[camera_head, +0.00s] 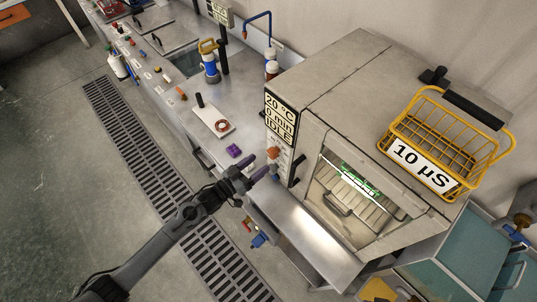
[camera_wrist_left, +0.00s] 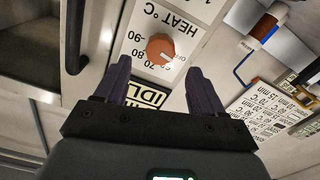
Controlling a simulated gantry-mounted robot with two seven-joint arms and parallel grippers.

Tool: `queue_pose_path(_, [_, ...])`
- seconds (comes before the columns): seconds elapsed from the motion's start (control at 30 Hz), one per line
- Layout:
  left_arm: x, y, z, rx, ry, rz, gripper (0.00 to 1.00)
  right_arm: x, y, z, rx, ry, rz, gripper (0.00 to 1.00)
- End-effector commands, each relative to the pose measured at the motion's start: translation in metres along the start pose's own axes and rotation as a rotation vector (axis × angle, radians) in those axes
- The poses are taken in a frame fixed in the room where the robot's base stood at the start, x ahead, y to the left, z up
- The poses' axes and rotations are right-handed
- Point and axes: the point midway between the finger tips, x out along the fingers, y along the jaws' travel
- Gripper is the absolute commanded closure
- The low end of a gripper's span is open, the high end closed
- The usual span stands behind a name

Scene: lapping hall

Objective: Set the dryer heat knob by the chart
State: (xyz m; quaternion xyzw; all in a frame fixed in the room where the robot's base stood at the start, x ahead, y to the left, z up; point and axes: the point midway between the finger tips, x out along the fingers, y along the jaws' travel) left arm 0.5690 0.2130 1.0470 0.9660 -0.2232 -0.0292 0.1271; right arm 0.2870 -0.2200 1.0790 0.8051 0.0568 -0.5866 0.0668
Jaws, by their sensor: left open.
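The dryer (camera_head: 345,75) stands right of centre, its display (camera_head: 281,116) reading 20 °C, 0 min, IDLE. Below the display is the orange heat knob (camera_head: 273,152). The wrist view shows the knob (camera_wrist_left: 160,49) upside down on a white HEAT °C panel with marks including 70, 80, 90 and OFF; its pointer seems to be on the OFF side. My left gripper (camera_head: 254,167) is open in front of the panel, its purple fingers straddling the knob's line, with nothing between them. A chart with temperatures and minutes (camera_wrist_left: 262,112) shows at the right. My right gripper is out of view.
A yellow wire basket (camera_head: 440,140) labelled 10 µS sits on the dryer. A dark handle (camera_wrist_left: 75,35) shows in the wrist view.

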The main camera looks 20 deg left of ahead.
Motion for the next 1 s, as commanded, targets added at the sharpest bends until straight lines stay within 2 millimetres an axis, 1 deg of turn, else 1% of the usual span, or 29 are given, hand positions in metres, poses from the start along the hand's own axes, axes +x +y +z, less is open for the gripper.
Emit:
queue_pose_path(0.03, [0.010, 0.001, -0.002, 0.000, 0.002, 0.001, 0.31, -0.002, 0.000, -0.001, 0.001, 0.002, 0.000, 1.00])
queue_pose_path(0.1, [0.021, 0.001, -0.001, -0.001, 0.002, 0.000, 0.31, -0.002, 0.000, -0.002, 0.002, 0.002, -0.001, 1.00])
queue_pose_path(0.33, [0.050, 0.001, -0.001, 0.000, 0.001, 0.000, 0.31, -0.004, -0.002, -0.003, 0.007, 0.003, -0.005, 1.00])
queue_pose_path(0.53, [0.060, 0.000, 0.000, 0.001, 0.000, 0.000, 0.31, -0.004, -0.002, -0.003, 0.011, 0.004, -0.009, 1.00])
queue_pose_path(0.83, [0.061, 0.001, 0.000, 0.000, 0.000, 0.001, 0.31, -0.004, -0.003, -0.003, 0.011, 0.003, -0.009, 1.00])
queue_pose_path(1.0, [0.061, 0.001, 0.000, 0.000, 0.000, 0.000, 0.57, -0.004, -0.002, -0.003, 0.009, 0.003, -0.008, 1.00])
